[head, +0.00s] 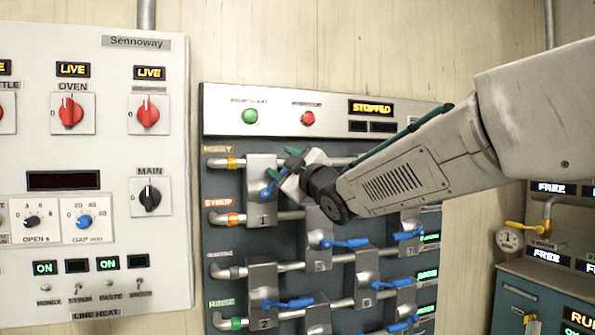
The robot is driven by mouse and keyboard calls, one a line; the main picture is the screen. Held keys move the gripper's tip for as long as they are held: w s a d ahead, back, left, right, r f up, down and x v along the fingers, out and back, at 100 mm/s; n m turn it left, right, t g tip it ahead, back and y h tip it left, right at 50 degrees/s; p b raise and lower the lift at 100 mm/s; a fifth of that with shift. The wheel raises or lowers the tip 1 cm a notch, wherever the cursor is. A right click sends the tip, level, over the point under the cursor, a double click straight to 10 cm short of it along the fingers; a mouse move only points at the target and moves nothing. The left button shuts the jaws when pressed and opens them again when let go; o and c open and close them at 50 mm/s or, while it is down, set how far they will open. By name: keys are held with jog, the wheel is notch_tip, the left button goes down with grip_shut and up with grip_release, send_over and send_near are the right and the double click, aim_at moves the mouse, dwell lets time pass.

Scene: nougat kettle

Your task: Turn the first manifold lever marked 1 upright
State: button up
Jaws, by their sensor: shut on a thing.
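The manifold lever marked 1 is a blue handle (267,192) on a grey metal valve block (262,209) at the upper left of the manifold panel. The block bears the mark 1 near its lower end. My gripper (285,175) is at this handle, coming from the right, and is shut on it. The handle slants up and to the right from its pivot. Its outer part is mostly hidden by the fingers.
Several other blue levers, such as one below right (345,243) and one at lower left (288,304), lie roughly level on their blocks. A white switch panel (95,240) stands at left. A gauge (509,239) and cabinet (515,297) stand at right.

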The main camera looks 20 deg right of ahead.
aim_at(251, 158)
jog(key=a+n+g, duration=0.1)
jog(key=n, duration=0.1)
jog(key=a+r+n+y, duration=0.1)
jog(key=a+n, duration=0.1)
jog(key=n, duration=0.1)
jog(key=shift+r+g, duration=0.1)
jog(key=shift+g, duration=0.3)
jog(key=shift+w+a+n+g, duration=0.1)
jog(key=shift+a+n+g, duration=0.25)
jog(key=shift+a+n, duration=0.5)
jog(key=shift+a+n+g, duration=0.35)
jog(key=shift+a+n, duration=0.1)
jog(key=shift+n, duration=0.7)
jog(key=o, duration=1.4)
jog(key=v, duration=0.7)
jog(key=shift+s+d, duration=0.1)
jog(key=shift+s, duration=0.25)
